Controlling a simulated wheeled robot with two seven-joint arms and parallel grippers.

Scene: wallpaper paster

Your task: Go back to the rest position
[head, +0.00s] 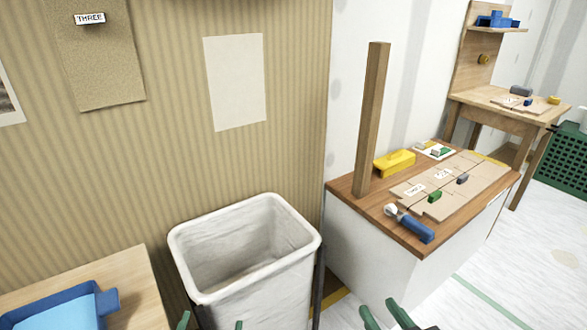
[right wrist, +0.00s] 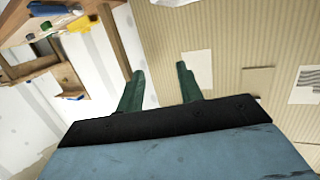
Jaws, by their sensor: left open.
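My left gripper (head: 210,323) shows only its green fingertips at the bottom edge of the head view, in front of the white bin (head: 245,235). The fingertips are apart with nothing visible between them. My right gripper (head: 386,313) shows its green fingers at the bottom edge, to the right of the bin and in front of the white cabinet. In the right wrist view its two green fingers (right wrist: 160,68) stand apart, with only wall visible between them. It is open and empty. The arms behind both grippers are out of the head view.
A wood-topped cabinet (head: 350,240) holds a wooden post (head: 372,120), a yellow box (head: 395,163) and a blue-handled tool (head: 415,226). A blue tray (head: 60,310) lies on a table at the lower left. Free floor (head: 470,290) shows at the right.

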